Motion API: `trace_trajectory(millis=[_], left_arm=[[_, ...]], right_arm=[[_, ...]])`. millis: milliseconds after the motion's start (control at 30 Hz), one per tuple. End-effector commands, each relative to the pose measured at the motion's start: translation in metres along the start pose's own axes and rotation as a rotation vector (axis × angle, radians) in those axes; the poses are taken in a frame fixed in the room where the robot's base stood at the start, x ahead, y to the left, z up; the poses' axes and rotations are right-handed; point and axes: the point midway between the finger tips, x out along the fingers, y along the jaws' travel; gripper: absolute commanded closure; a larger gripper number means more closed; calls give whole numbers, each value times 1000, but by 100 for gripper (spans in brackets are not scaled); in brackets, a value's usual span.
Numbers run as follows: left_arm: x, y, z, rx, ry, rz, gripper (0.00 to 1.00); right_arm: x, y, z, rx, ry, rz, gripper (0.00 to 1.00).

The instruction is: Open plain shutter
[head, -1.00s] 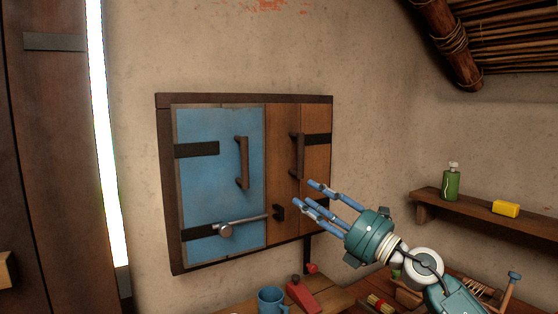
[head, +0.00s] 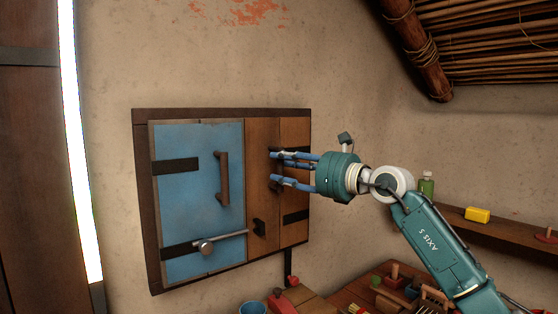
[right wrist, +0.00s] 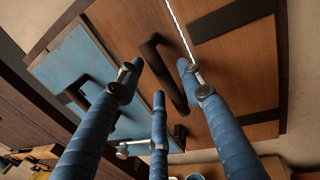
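The plain brown wooden shutter (head: 261,205) is the right leaf of a wall cabinet and sits flush in its dark frame. Its dark handle (right wrist: 166,75) shows in the right wrist view; in the head view my fingers cover most of it. My right gripper (head: 273,167) is at this handle, its fingers pointing at the shutter. In the wrist view the fingers are spread around the handle, apparently without closing on it. The blue shutter (head: 195,205) on the left is also shut. A grey latch bar (head: 227,239) runs across it toward a black catch (head: 259,228) on the plain shutter. My left gripper is out of view.
A shelf (head: 510,233) on the right wall holds a green bottle (head: 427,184) and a yellow block (head: 477,215). Below the cabinet, a table holds a blue mug (head: 252,308), a red item (head: 283,303) and several small things. The wall space left of the cabinet is clear.

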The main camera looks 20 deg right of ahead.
Motion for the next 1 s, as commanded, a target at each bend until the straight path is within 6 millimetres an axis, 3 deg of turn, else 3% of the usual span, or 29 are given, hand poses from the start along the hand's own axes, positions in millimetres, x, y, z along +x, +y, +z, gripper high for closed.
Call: trace_trajectory(millis=[200,467,667,1000], left_arm=[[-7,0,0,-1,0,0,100],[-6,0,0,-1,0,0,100],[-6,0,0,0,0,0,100],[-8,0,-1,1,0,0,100]], right_arm=[[17,0,1,1,-1,0,62],[18,0,0,1,-1,0,62],[18,0,0,1,-1,0,98],[16,-1,0,2,-1,12,100]])
